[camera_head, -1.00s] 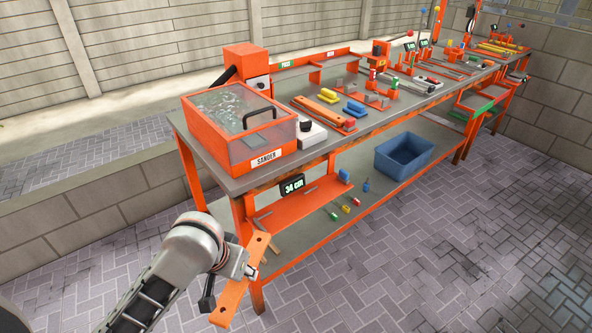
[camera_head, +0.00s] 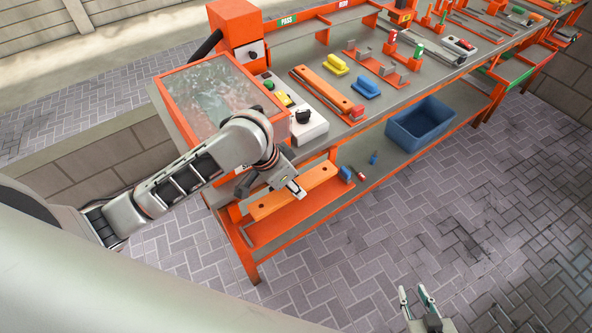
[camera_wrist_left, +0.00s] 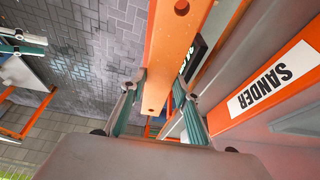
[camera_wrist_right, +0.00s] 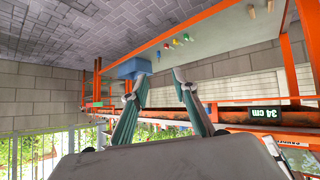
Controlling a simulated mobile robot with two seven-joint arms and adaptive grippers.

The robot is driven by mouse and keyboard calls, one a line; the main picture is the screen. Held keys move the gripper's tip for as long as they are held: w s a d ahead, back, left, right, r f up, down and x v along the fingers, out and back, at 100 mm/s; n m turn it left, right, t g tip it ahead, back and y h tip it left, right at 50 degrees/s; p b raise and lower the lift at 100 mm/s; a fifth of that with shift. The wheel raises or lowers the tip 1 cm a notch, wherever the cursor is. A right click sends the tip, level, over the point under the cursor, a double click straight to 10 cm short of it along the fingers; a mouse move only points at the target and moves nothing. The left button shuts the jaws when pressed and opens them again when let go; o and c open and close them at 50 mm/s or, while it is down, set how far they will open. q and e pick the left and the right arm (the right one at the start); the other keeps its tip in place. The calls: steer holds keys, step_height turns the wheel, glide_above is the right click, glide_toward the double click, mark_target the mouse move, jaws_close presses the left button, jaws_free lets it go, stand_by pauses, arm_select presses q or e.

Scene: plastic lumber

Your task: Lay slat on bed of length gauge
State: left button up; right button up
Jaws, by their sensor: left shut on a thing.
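The orange slat (camera_head: 315,179) with a hole near each end is held by my left gripper (camera_head: 294,187) over the front of the bench. In the left wrist view the slat (camera_wrist_left: 175,50) runs between the two fingers. I cannot tell whether slat and bed touch. My right gripper (camera_head: 420,302) is open and empty, out over the paving.
The sander (camera_head: 205,85) stands on the bench close behind my left arm. A blue bin (camera_head: 420,125) and small coloured pieces (camera_head: 360,172) are on the lower shelf, right of the gauge. Another orange slat (camera_head: 322,90) lies on the benchtop. The paving in front is clear.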

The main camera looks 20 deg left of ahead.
mark_target(296, 208)
arm_select(q)
steer(key=shift+s+r, duration=0.1)
steer(key=shift+s, duration=0.05)
arm_select(e)
steer(key=shift+s+f, duration=0.15)
steer(key=shift+s, duration=0.25)
